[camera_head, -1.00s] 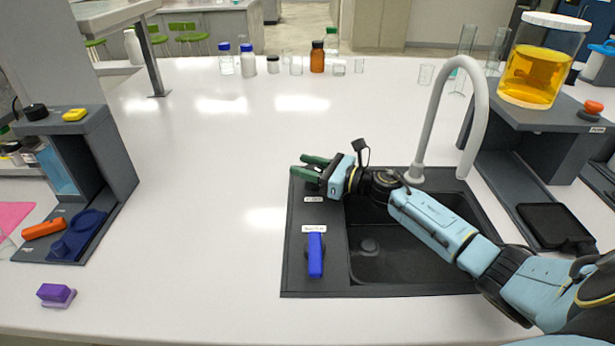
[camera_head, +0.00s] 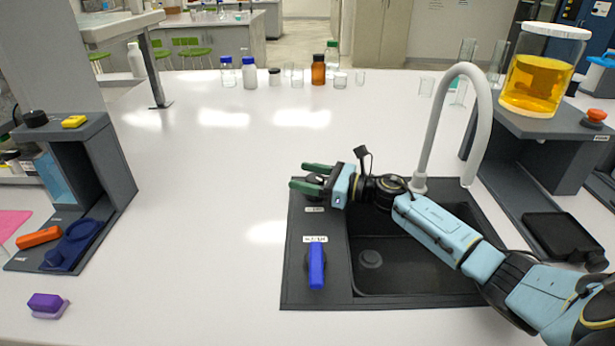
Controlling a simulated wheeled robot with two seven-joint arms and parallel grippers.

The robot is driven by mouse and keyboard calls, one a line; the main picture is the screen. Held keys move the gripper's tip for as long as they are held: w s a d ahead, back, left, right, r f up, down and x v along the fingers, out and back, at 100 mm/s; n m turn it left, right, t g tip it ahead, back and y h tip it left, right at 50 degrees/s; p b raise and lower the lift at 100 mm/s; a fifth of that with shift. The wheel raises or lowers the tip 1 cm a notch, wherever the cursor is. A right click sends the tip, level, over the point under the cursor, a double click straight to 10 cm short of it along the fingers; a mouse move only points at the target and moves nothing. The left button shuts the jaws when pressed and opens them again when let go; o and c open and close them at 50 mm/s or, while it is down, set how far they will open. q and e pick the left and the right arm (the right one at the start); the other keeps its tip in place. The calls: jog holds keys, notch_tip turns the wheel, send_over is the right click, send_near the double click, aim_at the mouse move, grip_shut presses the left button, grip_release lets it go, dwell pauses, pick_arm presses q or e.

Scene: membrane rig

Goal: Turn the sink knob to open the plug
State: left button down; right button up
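The dark sink (camera_head: 400,262) is set in the white bench, with a control panel along its left side. A blue lever knob (camera_head: 316,264) stands on this panel, pointing toward the front edge, with a small white label behind it. A dark round knob (camera_head: 314,182) sits at the panel's back, also labelled, and is partly hidden by my gripper. My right gripper (camera_head: 311,178) is open, its two green fingers pointing left, with the dark knob showing between or just below them. I cannot tell whether they touch it. The blue knob is apart from the gripper. My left gripper is out of view.
A pale curved faucet (camera_head: 474,100) rises behind the sink, close to my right arm. A grey stand with a jar of orange liquid (camera_head: 535,75) is on the right. Another grey stand (camera_head: 105,170) is on the left. Several bottles stand at the back. The bench's middle is clear.

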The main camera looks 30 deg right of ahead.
jog(key=v, duration=1.3)
jog(key=shift+s+b, duration=0.15)
jog(key=shift+b, duration=0.15)
jog(key=shift+d+r, duration=0.1)
